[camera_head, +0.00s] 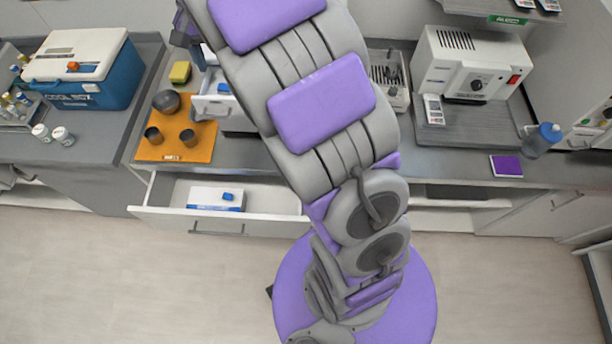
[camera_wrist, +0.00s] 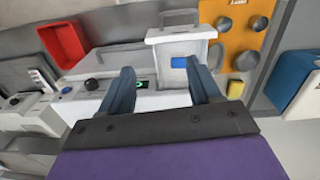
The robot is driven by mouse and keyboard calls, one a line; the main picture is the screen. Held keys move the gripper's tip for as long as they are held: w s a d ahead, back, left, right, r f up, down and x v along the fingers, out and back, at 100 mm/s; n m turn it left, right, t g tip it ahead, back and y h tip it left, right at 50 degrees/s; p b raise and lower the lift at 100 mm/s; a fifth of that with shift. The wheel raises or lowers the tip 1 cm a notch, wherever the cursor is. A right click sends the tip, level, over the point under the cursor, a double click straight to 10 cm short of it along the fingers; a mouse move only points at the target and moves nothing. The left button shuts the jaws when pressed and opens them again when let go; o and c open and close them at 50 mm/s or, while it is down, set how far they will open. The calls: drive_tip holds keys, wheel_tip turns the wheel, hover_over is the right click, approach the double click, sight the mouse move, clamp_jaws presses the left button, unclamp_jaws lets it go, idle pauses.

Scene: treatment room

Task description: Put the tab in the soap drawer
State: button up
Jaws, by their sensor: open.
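A small white soap drawer (camera_head: 212,106) stands pulled out on the counter, left of my arm. A blue tab (camera_head: 223,88) lies inside it, toward the back. In the wrist view the soap drawer (camera_wrist: 180,36) shows with the blue tab (camera_wrist: 178,62) in it. My gripper (camera_wrist: 161,73) is open, with its two fingers well apart and nothing between them. The tab appears beyond the fingertips, nearer the right finger; I cannot tell the gap. A second blue piece (camera_head: 228,197) lies on a white box in the lower drawer. My arm hides most of the machine in the head view.
The lower drawer (camera_head: 160,212) stands open under the counter. An orange mat (camera_head: 165,150) with dark cups and a yellow sponge (camera_head: 180,72) lie left of the soap drawer. A blue cooler (camera_head: 110,88) stands farther left. A red bin (camera_wrist: 62,43) shows in the wrist view.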

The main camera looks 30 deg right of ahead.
drive_tip(key=s+f+n, duration=0.2)
drive_tip(key=s+n, duration=0.1)
drive_tip(key=s, duration=1.5)
drive_tip(key=s+f+n+g, duration=0.1)
drive_tip(key=s+f+n, duration=0.2)
drive_tip(key=s, duration=1.5)
drive_tip(key=shift+d+g, duration=0.25)
drive_tip(key=shift+g, duration=0.05)
drive_tip(key=shift+w+f, duration=0.1)
wheel_tip(320, 180, down, 5)
drive_tip(key=b, duration=0.5)
drive_tip(key=shift+c, duration=0.4)
